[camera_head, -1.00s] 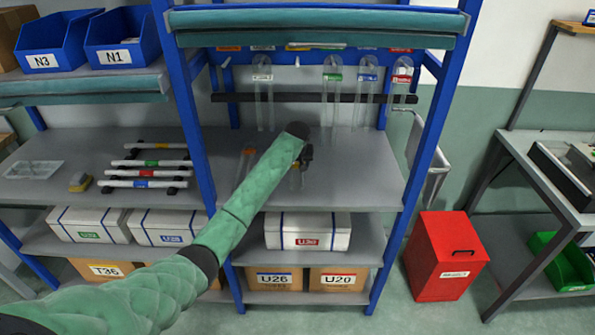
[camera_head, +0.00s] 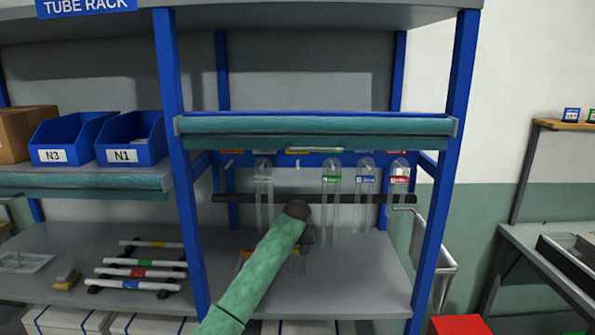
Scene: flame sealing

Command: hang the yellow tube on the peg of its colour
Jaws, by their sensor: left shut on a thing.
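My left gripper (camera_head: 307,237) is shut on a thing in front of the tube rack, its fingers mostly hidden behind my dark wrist. Most of that tube is hidden by my arm. On the blue rail a yellow label (camera_head: 301,151) marks a place with no tube seen hanging under it. Clear U-shaped tubes hang beside it: one with a white label (camera_head: 264,178), a green one (camera_head: 331,180), a blue one (camera_head: 365,180) and a red one (camera_head: 399,179). My right gripper is out of view.
A dark bar (camera_head: 240,198) runs across behind the tubes. A teal-edged shelf (camera_head: 320,125) overhangs the rail. Blue posts (camera_head: 440,190) stand on both sides. Striped white rods (camera_head: 140,273) lie on the left shelf. The right part of the grey shelf (camera_head: 360,280) is clear.

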